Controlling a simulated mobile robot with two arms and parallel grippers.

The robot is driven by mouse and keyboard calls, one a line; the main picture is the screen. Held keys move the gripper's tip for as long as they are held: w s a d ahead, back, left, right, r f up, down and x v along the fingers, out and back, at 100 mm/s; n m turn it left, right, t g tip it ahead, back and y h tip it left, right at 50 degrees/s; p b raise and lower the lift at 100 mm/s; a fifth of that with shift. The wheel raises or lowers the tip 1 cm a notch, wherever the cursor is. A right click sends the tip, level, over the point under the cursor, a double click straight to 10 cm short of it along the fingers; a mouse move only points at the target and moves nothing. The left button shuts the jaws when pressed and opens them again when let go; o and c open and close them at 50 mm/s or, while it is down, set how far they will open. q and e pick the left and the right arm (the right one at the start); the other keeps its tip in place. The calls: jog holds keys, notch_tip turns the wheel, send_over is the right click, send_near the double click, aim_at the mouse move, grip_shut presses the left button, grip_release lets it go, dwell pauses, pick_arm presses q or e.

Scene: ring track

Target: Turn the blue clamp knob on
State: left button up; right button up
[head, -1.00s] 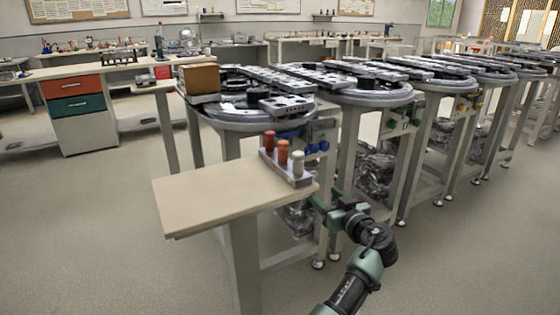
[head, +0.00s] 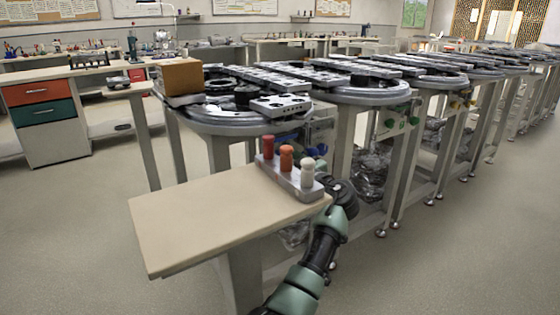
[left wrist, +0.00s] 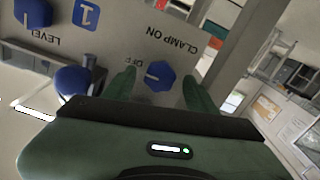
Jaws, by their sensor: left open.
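The blue clamp knob (left wrist: 160,76) is on a pale panel in the left wrist view, near the upside-down words CLAMP ON and OFF. A white mark shows on its face. My left gripper (left wrist: 160,90) is open, with one green finger on each side of the knob; I cannot tell if either touches it. In the head view, my left arm reaches up from the bottom, and its fingers are hidden by the wrist and the peg block. Blue knobs (head: 322,148) show there beside the panel, but I cannot tell which is the clamp knob. My right gripper is not in view.
Another blue knob (left wrist: 75,82) stands close to the left finger in the wrist view, and one more (left wrist: 32,12) is by the LEVEL label. A peg block (head: 292,178) sits at the corner of a beige side table (head: 200,220). Floor is clear at the right.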

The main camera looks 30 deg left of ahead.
pick_arm(q)
jog(key=shift+w+a, duration=0.2)
jog(key=shift+a, duration=0.3)
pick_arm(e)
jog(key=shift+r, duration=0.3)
pick_arm(q)
grip_shut()
